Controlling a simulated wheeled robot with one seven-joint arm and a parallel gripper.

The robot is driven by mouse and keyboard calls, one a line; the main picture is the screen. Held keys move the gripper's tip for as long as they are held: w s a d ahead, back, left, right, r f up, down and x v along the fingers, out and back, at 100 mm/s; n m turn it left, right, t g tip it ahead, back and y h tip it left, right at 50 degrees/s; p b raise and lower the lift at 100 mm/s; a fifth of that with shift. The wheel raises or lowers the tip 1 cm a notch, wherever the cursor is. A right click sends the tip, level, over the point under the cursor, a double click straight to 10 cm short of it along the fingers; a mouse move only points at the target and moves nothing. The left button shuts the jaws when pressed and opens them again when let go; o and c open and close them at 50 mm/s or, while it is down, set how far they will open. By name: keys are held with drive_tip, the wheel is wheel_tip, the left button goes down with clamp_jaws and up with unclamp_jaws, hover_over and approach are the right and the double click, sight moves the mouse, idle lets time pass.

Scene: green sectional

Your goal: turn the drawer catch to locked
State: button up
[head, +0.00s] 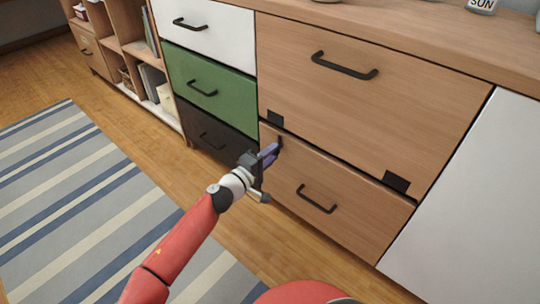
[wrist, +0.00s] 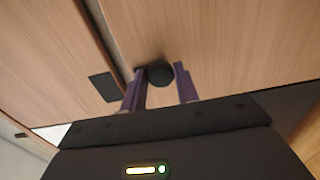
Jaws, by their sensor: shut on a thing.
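The drawer catch (wrist: 158,75) shows in the wrist view as a small dark rounded piece on the wood front, close to the gap between two panels. My gripper (wrist: 159,70) has its two purple fingers on either side of it, shut on it. In the head view my gripper (head: 271,151) reaches the upper left corner of the lower wooden drawer (head: 345,204). A dark bit of the catch (head: 280,142) shows at the fingertips; the rest is hidden by the fingers. I cannot tell which way the catch is turned.
Black plates sit at the lower left (head: 275,118) and lower right (head: 396,183) of the upper wooden drawer (head: 365,105). Dark bar handles (head: 317,199) stick out from the fronts. White, green and black drawers stand left. A striped rug (head: 85,215) covers open floor.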

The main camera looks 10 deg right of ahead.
drive_tip(key=o, duration=1)
drive_tip(key=shift+c, duration=0.2)
drive_tip(key=v, duration=0.7)
drive_tip(key=shift+s+a+p, duration=0.25)
drive_tip(key=shift+a+p, duration=0.05)
drive_tip(key=shift+p, duration=0.05)
